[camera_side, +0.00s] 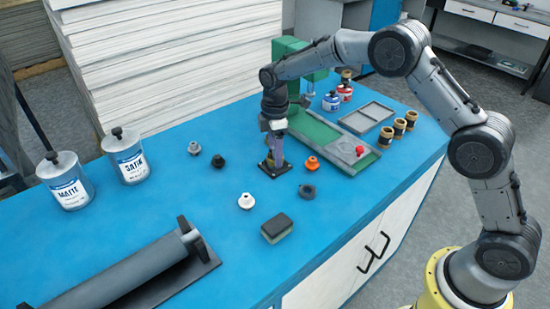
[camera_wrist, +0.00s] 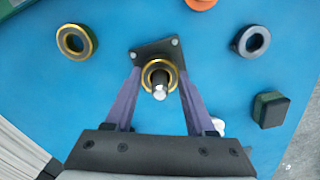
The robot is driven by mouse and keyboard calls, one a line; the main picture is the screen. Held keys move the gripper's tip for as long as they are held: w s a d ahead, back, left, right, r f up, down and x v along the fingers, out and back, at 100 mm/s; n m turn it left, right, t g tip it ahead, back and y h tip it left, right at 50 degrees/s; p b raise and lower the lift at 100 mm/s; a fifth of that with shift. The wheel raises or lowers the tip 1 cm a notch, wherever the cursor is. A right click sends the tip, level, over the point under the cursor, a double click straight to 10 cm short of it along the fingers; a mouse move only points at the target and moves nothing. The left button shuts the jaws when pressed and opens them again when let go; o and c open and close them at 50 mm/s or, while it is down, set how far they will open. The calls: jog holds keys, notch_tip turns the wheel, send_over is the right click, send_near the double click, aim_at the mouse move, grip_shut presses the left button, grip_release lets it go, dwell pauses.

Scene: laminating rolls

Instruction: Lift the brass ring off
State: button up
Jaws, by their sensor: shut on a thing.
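A brass-coloured ring (camera_wrist: 149,67) sits between my fingers in the wrist view, around a short steel pin (camera_wrist: 160,92). Behind it is a dark square base plate (camera_wrist: 172,46) with screws at its corners; the plate also shows in the side view (camera_side: 268,171) on the blue bench. My gripper (camera_wrist: 160,76) is shut on the ring, one purple finger on each side. In the side view my gripper (camera_side: 275,160) points down right over the plate and hides the ring. I cannot tell whether the ring touches the plate.
A sponge block (camera_side: 277,228) and a roller (camera_side: 120,280) lie nearer. Another brass-edged ring (camera_wrist: 61,41) lies left in the wrist view. A green tray (camera_side: 325,140) stands behind.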

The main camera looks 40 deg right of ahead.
grip_shut()
jog(key=shift+r, duration=0.15)
notch_tip(320, 180, up, 10)
jog(key=shift+f, duration=0.1)
dwell(0.3)
dwell(0.3)
